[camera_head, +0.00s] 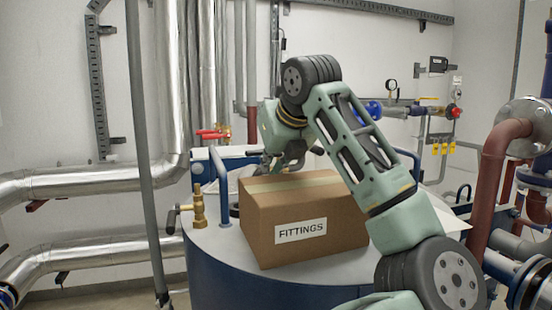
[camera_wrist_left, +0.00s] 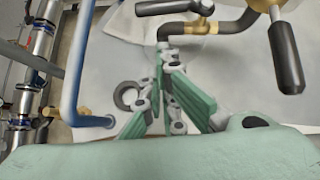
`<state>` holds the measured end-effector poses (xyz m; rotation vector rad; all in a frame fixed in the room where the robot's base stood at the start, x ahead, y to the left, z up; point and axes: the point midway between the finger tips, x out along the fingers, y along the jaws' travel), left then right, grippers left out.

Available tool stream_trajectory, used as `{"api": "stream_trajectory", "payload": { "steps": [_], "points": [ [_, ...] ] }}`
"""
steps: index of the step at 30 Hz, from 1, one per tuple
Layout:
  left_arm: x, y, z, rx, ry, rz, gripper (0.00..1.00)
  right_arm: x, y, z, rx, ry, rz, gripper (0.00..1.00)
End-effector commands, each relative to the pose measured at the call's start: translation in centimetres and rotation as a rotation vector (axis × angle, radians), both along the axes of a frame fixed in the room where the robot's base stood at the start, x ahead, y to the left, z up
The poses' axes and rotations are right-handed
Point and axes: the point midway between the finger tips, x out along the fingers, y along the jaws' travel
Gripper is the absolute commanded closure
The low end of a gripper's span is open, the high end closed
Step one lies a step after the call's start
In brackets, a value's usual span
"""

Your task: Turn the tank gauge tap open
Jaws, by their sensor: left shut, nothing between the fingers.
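My left gripper (camera_head: 285,160) is behind the cardboard box in the head view, with its tips partly hidden. In the left wrist view my left gripper (camera_wrist_left: 166,52) is shut and empty, fingertips close together. Just beyond the tips is a grey pipe-like piece with a brass fitting (camera_wrist_left: 204,24). A brass part with a dark lever handle (camera_wrist_left: 285,58) is at the upper right. In the head view a brass tap with a dark handle (camera_head: 198,207) stands upright on the tank top (camera_head: 212,238), left of the box. I cannot tell which fitting is the gauge tap. My right gripper is not in view.
The box marked FITTINGS (camera_head: 304,222) stands on the tank, close in front of the gripper. A blue rail (camera_head: 221,185) rises left of it and also shows in the wrist view (camera_wrist_left: 78,70). A dark ring (camera_wrist_left: 128,95) lies beside the fingers. Silver pipes (camera_head: 95,181) run at left.

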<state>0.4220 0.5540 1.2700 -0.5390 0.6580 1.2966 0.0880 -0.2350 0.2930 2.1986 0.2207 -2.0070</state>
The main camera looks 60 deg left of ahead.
Motion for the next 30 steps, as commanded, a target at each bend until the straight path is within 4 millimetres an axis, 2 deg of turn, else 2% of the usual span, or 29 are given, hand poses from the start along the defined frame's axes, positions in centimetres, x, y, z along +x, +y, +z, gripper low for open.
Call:
{"api": "stream_trajectory", "payload": {
  "steps": [3, 9, 21, 27, 30],
  "points": [
    [0.3, 2.0, 0.5, 0.001, 0.001, 0.003, 1.0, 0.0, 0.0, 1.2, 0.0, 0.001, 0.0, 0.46],
    [0.6, 3.6, 0.3, 0.002, 0.0, 0.002, 1.0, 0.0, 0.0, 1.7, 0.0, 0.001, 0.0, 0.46],
    [0.7, 3.9, 0.2, 0.003, 0.0, 0.001, 1.0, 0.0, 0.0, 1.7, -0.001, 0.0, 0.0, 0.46],
    [0.4, 5.8, 0.1, 0.002, -0.001, 0.002, 1.0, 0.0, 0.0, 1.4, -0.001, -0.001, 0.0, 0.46],
    [0.4, 5.8, 0.2, 0.002, 0.0, 0.001, 1.0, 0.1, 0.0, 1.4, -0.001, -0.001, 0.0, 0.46]
  ]
}}
